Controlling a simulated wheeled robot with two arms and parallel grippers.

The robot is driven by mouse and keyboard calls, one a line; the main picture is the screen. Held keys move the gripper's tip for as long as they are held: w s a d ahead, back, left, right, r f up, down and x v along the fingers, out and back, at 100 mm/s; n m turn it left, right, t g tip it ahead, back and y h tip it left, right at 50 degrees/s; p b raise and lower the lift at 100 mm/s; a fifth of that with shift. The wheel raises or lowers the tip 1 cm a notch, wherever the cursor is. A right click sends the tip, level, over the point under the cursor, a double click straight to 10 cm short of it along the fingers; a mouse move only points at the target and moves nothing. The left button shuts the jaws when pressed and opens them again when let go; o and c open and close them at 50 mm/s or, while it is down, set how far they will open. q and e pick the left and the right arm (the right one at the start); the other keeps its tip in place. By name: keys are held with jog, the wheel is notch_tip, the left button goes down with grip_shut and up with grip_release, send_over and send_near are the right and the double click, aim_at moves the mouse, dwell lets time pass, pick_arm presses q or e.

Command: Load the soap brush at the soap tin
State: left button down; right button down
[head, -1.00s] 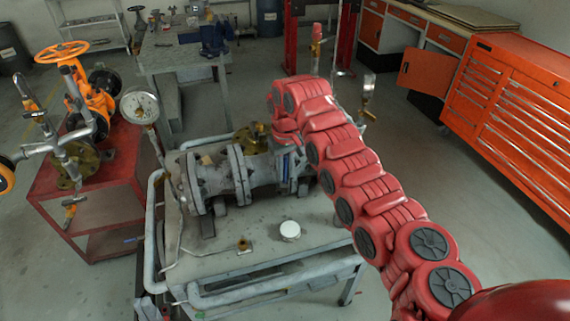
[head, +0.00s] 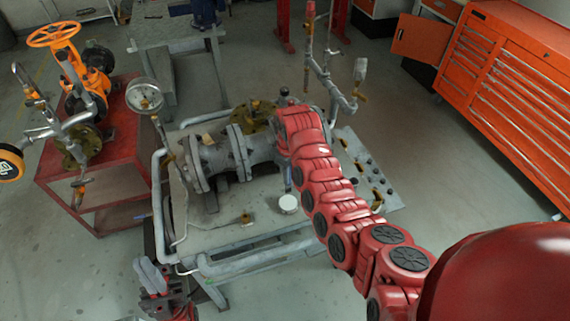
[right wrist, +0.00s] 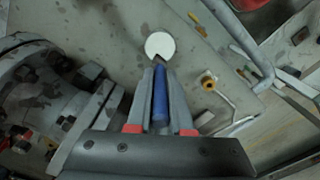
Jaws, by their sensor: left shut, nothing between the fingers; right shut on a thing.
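The soap tin (head: 289,204) is a small white round tin on the grey bench top, in front of the flanged valve body. It also shows in the right wrist view (right wrist: 160,46). My right gripper (right wrist: 160,88) is shut on the soap brush (right wrist: 160,100), which has a blue handle and a dark tip. The tip overlaps the tin's near edge in the wrist view; I cannot tell whether they touch. In the head view my right arm mostly hides that gripper. My left gripper (head: 152,277) is shut and empty, low at the left beyond the bench's front-left corner.
The grey valve body (head: 235,155) lies close behind the tin. A brass fitting (head: 246,217) lies left of the tin. A pressure gauge (head: 145,96) and a bench rail (head: 250,265) border the work area. Loose parts lie at the bench's right side.

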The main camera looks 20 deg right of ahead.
aim_at(289, 187)
jog(key=shift+f+b, duration=1.5)
jog(key=shift+f, duration=1.55)
jog(key=shift+f+b, duration=0.35)
jog(key=shift+f, duration=0.2)
jog(key=shift+r, duration=0.15)
notch_tip(289, 187, up, 2)
jog(key=shift+r+p, duration=0.1)
jog(key=shift+p, duration=0.65)
jog(key=shift+r+p, duration=0.95)
jog(key=shift+r, duration=1.4)
